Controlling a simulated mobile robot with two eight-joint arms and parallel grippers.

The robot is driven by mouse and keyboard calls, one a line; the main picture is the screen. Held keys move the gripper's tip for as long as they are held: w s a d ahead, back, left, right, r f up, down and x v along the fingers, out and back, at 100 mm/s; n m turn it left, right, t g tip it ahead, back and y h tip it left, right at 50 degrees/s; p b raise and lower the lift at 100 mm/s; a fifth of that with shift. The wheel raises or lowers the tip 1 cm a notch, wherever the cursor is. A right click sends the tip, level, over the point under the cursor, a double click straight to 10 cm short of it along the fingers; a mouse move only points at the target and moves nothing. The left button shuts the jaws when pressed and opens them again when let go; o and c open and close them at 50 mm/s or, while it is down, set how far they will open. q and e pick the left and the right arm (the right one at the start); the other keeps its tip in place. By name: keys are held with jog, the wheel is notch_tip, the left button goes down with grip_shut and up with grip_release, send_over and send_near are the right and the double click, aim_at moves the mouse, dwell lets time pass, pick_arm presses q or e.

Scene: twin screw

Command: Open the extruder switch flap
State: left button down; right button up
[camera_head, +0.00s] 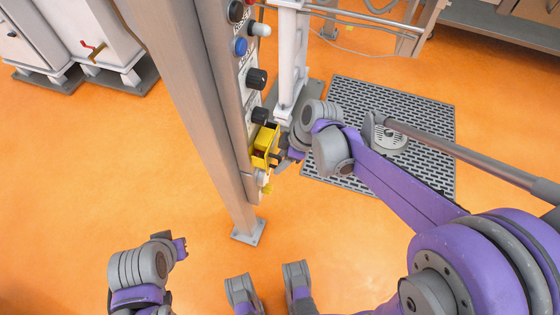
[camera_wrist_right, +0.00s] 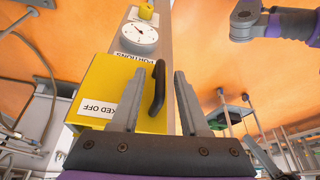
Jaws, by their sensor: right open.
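The yellow extruder switch flap (camera_head: 262,146) sits on the side of the grey control post. In the right wrist view the flap (camera_wrist_right: 105,78) shows a flat yellow face with a white label, partly covered by a finger. A black curved handle (camera_wrist_right: 157,88) stands out at its edge. My right gripper (camera_head: 280,158) is beside the flap. In the wrist view its open fingers (camera_wrist_right: 170,75) have the handle between them, nearer the left finger; contact is not clear. My left gripper (camera_head: 180,248) is low at the left, away from the post, its fingers too small to judge.
The control post (camera_head: 205,110) carries black knobs (camera_head: 256,79) and a blue button (camera_head: 239,46) above the flap. A dial (camera_wrist_right: 138,34) is near the flap. A grey floor grate (camera_head: 425,115) lies behind my right arm. Orange floor is clear left of the post.

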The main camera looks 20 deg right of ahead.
jog(key=shift+a+f, duration=0.1)
jog(key=shift+f, duration=0.05)
jog(key=shift+c, duration=0.3)
grip_shut()
dwell(1.1)
